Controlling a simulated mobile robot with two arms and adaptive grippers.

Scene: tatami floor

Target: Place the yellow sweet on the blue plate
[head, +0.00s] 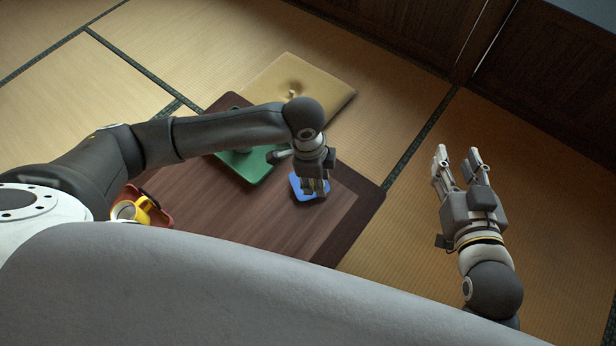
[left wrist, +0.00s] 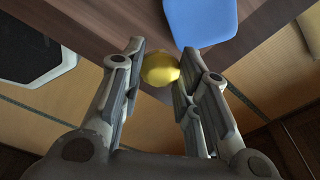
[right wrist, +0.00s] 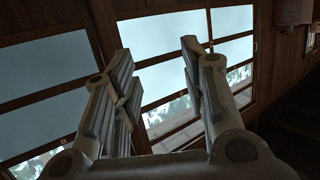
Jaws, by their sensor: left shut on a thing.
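The yellow sweet (left wrist: 160,69) is between the fingertips of my left gripper (left wrist: 158,70) in the left wrist view, and the gripper is shut on it. The blue plate (left wrist: 201,22) lies on the table just past the fingertips in that view. In the head view my left gripper (head: 315,188) is over the blue plate (head: 300,193) and hides part of it. The sweet is hard to make out there. My right gripper (head: 458,160) is open and empty, over the floor right of the table; it also shows open in the right wrist view (right wrist: 160,50).
The low dark table (head: 240,214) also bears a green tray (head: 254,168), partly hidden by my left arm, and a red tray (head: 158,212) with a yellow cup (head: 146,206). A tan cushion (head: 310,85) lies behind the table. The table's right end (head: 358,203) is clear.

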